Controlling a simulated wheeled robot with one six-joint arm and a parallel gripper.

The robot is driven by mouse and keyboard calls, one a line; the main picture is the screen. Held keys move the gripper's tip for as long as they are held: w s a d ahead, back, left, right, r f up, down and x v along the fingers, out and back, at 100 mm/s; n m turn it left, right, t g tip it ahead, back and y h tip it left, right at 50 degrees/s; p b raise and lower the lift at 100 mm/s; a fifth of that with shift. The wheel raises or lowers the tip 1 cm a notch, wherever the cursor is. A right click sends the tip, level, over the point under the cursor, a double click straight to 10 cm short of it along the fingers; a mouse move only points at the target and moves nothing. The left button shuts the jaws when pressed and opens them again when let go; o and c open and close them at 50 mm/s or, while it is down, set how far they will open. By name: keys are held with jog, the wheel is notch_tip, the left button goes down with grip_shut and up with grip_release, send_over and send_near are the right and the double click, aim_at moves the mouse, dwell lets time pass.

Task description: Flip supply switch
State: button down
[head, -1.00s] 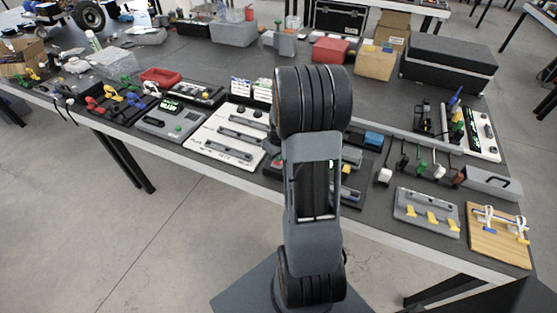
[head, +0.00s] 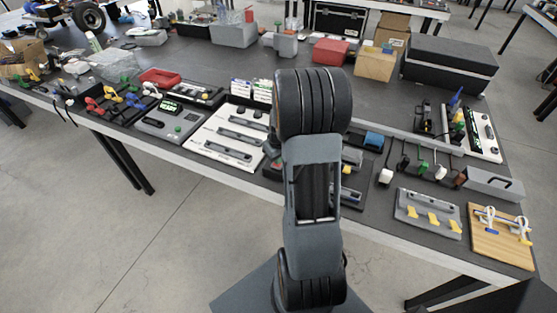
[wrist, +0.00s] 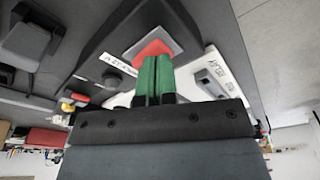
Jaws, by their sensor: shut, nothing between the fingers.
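In the wrist view, a red switch (wrist: 153,47) sits in a square grey surround (wrist: 172,34) on a dark, slanted housing. A white label strip (wrist: 118,64) with dark lettering lies beside it. My gripper (wrist: 153,60) has green fingers, closed together and empty. Their tips overlap the lower part of the red switch in this view; I cannot tell whether they touch it. In the head view my own arm hides the gripper and most of this housing.
A white panel with grey slots (head: 226,137) stands left of my arm in the head view. A grey board with yellow levers (head: 427,212) and a wooden board (head: 502,238) lie to the right. Boxes stand along the back of the table.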

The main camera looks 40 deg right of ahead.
jog(key=shift+r+p, duration=2.25)
jog(key=shift+r, duration=1.2)
jog(key=shift+s+a+f+m, duration=0.15)
jog(key=shift+s+m, duration=0.1)
jog(key=shift+m, duration=0.15)
jog(key=s+a+r, duration=0.4)
jog(key=a+r, duration=0.1)
jog(key=a, duration=0.1)
jog(key=s+a+r+t, duration=0.1)
jog(key=s+a+r, duration=0.2)
jog(key=a, duration=0.4)
jog(key=s+a+r+n+t, duration=0.1)
jog(key=s+a+r, duration=0.3)
jog(key=a+r, duration=0.2)
jog(key=shift+s+a+r, duration=0.3)
jog(key=shift+s+a, duration=0.05)
